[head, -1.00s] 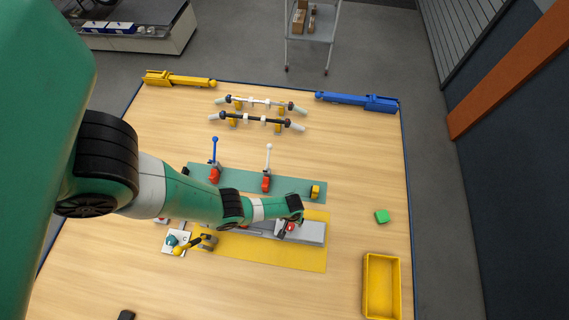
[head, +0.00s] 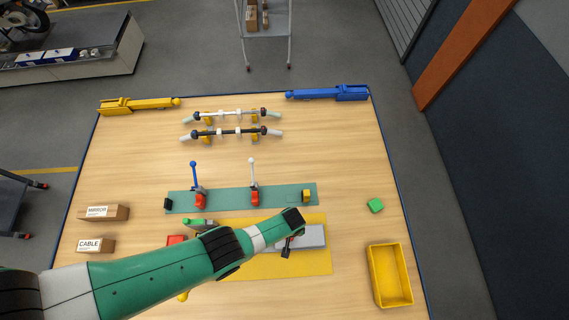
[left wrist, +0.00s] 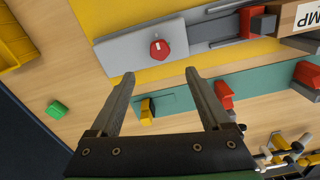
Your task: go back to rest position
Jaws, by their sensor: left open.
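My left arm comes in from the lower left in the head view and reaches over the yellow mat (head: 318,265). My left gripper (head: 287,248) is at its end, by the grey block (head: 314,238). In the left wrist view the two fingers (left wrist: 160,78) stand wide apart with nothing between them. A red knob (left wrist: 160,49) on the grey block lies beyond the fingertips, apart from them. My right gripper is in neither view.
A green strip (head: 228,199) with blue and white levers lies behind the arm. A yellow bin (head: 377,275) and green cube (head: 375,205) are at right. Mirror (head: 104,212) and cable (head: 96,245) boxes are at left. The table between the bars (head: 230,132) and strip is mostly clear.

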